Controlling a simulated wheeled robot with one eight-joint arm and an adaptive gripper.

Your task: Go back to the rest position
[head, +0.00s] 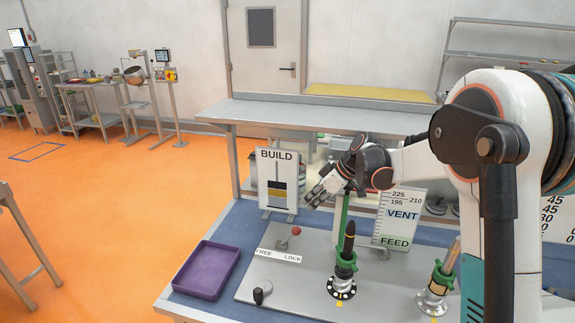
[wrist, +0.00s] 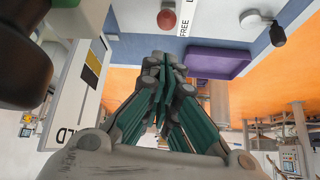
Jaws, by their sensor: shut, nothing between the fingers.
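My gripper (head: 316,197) hangs above the back of the workbench, beside the BUILD sign (head: 279,205) and left of the VENT/FEED sign (head: 404,215). Its fingers are shut and empty; they show in the wrist view (wrist: 163,75) with green-sided links. Two upright assemblies stand on the grey plate (head: 300,292) in front: one with a green collar and a dark rod (head: 348,250), the other with a green collar and a tan-tipped rod (head: 443,272). The gripper touches neither. My arm partly hides the right side of the bench.
A red-knobbed lever (head: 296,231) stands by the FREE/LOCK label (head: 278,255). A black knob (head: 258,296) sits at the plate's front left. An empty purple tray (head: 208,270) lies at the bench's left. A raised shelf (head: 320,115) runs behind. Open orange floor lies left.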

